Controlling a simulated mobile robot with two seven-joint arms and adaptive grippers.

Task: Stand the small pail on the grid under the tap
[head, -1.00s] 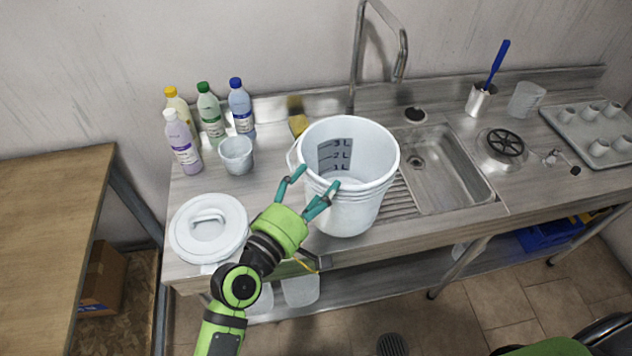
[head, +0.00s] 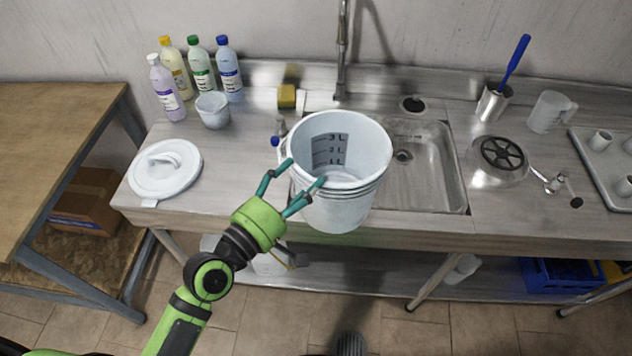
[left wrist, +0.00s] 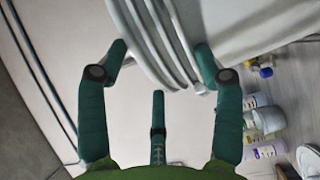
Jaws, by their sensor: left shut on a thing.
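The tap (head: 343,50) rises behind the pail. The pail hides the area in front of the tap, and I cannot make out the grid. My right gripper is not in view.
The sink bowl (head: 430,175) lies right of the pail. Several bottles (head: 200,70), a smaller white tub (head: 213,110) and a white lid (head: 165,170) stand left. A yellow sponge (head: 287,96) lies near the tap. A steel cup (head: 493,102) and jug (head: 550,112) stand right.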

